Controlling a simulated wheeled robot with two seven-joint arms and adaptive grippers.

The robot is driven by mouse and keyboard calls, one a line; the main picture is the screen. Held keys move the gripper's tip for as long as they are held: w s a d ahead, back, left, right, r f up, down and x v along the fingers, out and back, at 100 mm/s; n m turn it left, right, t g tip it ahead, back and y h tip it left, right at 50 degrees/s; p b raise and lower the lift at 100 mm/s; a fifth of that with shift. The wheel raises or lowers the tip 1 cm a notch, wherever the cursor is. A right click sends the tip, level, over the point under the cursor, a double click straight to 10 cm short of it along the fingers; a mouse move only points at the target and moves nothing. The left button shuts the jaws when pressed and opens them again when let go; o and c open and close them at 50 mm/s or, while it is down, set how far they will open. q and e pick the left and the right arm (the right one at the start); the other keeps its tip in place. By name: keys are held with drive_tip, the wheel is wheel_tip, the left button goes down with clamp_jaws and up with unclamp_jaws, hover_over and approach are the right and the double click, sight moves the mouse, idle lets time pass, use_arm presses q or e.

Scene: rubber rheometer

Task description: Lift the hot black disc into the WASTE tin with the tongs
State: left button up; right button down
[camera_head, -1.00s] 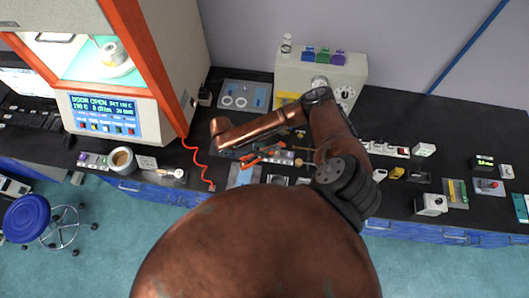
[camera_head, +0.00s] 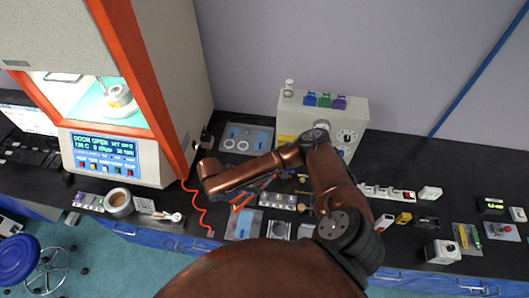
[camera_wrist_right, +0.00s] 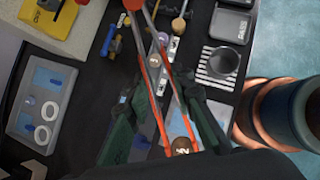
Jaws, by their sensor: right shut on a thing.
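My right gripper (camera_wrist_right: 163,97) is shut on the orange-red tongs (camera_wrist_right: 177,92); its dark green fingers lie on both sides of them in the right wrist view. In the head view, the tongs (camera_head: 243,199) show below my copper forearm, which hides the gripper. The rheometer chamber stands open at upper left, with a silver cylinder (camera_head: 118,97) inside. I cannot make out the black disc there. A grey round tin with a beige inside (camera_head: 118,202) stands before the machine; I cannot read a WASTE label. My left gripper is not in view.
A coiled red cord (camera_head: 196,208) lies on the black bench right of the machine. A grey tray with white rings (camera_head: 235,144) is behind the forearm. A dark cup (camera_wrist_right: 222,62) stands on a striped mat. Several small items sit along the bench to the right.

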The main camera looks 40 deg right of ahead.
drive_tip(key=w+a+r+n+t+b, duration=0.4)
drive_tip(key=w+a+n+t+b, duration=0.2)
drive_tip(key=w+n+b, duration=0.35)
drive_tip(key=w+a+r+n+t+y+b, duration=0.4)
drive_tip(key=w+a+r+n+y+b, duration=0.1)
drive_tip(key=r+n+b, duration=0.5)
drive_tip(key=shift+w+a+n+y, duration=0.2)
drive_tip(key=shift+a+n+y, duration=0.7)
drive_tip(key=shift+n, duration=0.45)
drive_tip(key=shift+d, duration=0.1)
